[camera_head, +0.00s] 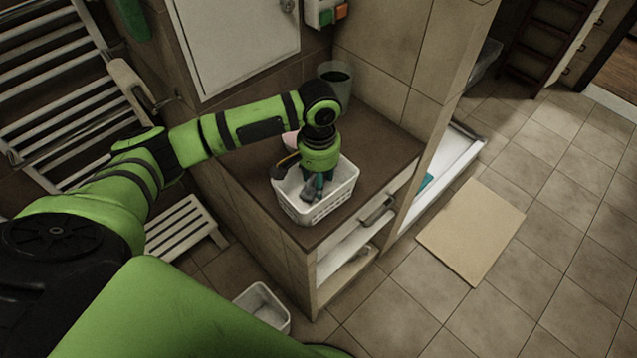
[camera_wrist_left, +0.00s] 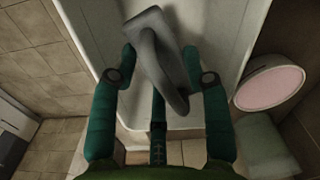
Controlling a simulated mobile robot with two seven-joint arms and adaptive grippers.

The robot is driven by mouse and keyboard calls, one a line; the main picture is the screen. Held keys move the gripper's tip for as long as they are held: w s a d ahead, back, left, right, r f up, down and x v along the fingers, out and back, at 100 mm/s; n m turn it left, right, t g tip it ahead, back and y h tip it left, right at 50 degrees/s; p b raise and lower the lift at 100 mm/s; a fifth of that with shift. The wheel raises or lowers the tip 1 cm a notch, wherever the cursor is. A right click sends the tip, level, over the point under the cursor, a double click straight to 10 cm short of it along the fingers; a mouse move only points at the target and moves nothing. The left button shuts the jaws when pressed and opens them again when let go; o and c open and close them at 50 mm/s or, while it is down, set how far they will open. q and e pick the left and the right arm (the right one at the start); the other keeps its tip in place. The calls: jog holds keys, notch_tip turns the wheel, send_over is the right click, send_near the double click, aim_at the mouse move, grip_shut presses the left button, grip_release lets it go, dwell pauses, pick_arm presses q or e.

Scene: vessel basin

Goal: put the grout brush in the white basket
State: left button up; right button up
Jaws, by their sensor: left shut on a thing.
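The white basket (camera_head: 322,207) stands on the brown counter, below my left gripper. Its pale wall also shows in the left wrist view (camera_wrist_left: 228,40). My left gripper (camera_head: 314,188) points down over the basket's opening. In the left wrist view its teal fingers (camera_wrist_left: 165,80) are closed around a grey, looped object, which I take to be the grout brush (camera_wrist_left: 150,45). The brush appears over the basket's inside; I cannot tell whether it touches the bottom. In the head view the gripper and basket wall hide most of it. My right gripper is not in view.
A dark, yellowish-edged item (camera_head: 284,166) is at the basket's left rim. A pink round thing (camera_wrist_left: 270,88) is beside the basket. A grey cup (camera_head: 337,80) stands at the counter's back. A small white bin (camera_head: 262,304) and a beige mat (camera_head: 471,231) are on the floor.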

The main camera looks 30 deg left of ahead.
pick_arm(q)
notch_tip(320, 180, down, 3)
jog(key=shift+f, duration=0.1)
jog(key=o, duration=1.1)
jog(key=shift+o, duration=0.2)
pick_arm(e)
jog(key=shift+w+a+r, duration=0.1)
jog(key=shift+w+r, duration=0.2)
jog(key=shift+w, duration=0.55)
pick_arm(q)
notch_tip(320, 180, up, 12)
jog(key=b, duration=0.2)
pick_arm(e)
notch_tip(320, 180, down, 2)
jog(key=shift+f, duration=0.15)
